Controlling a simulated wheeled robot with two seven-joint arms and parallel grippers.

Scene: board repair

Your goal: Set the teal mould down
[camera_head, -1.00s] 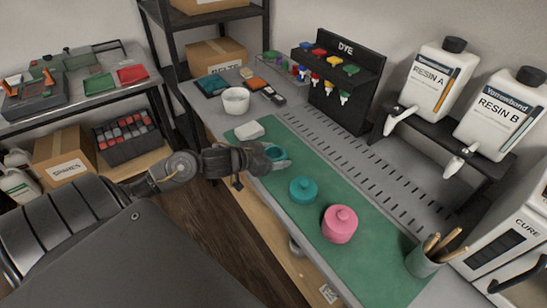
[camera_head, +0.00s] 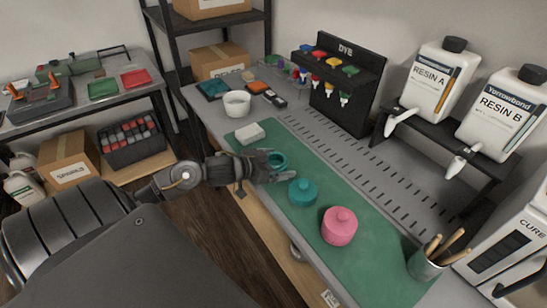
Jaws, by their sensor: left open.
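My right gripper is not in view.
A pink knobbed mould (camera_head: 339,227) stands on the mat to the right. A white block (camera_head: 250,134) and a white bowl (camera_head: 237,103) lie behind the gripper. A cup of sticks (camera_head: 426,265) is at the right. The resin bottle stand (camera_head: 440,146) is at the back.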

